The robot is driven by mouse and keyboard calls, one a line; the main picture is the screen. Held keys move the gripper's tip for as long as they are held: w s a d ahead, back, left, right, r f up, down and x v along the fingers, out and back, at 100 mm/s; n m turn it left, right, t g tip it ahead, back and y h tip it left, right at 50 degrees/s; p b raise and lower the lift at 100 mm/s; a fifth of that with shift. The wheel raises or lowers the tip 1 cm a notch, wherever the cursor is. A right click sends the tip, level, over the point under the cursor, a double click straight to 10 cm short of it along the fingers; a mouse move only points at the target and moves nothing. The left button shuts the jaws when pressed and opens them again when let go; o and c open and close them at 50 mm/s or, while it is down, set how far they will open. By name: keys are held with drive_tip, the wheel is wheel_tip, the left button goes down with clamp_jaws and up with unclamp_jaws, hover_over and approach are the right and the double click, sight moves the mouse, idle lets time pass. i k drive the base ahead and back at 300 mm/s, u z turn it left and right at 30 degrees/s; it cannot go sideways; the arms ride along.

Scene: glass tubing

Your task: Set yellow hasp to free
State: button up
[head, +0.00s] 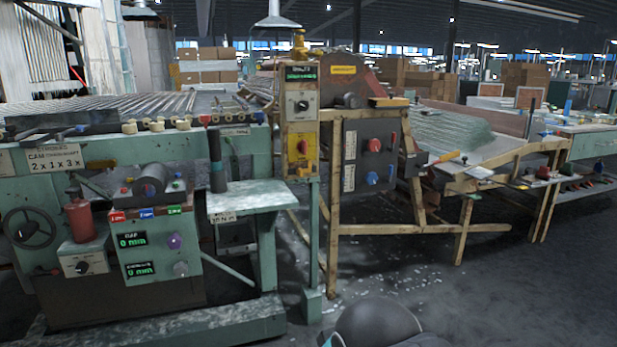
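A yellow switch panel (301,150) with a small red knob is on the upright post in the middle of the head view. A separate hasp cannot be made out on it at this size, and neither can its setting. Above it on the same post is a pale panel (302,104) with a dark rotary knob and a small green display. My gripper is not in view. Only a dark rounded part of my own body shows at the bottom edge, well below and in front of the post.
A green machine (160,245) with displays, a handwheel (29,228) and a small shelf (258,196) stands at the left. A wooden-framed bench carries a grey control box (370,153) with red and blue knobs.

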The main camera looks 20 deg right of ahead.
sight(300, 172)
drive_tip(key=z, duration=1)
drive_tip(key=k, duration=0.1)
drive_tip(key=u, duration=1.35)
drive_tip(key=i, duration=0.9)
drive_tip(key=z, duration=0.45)
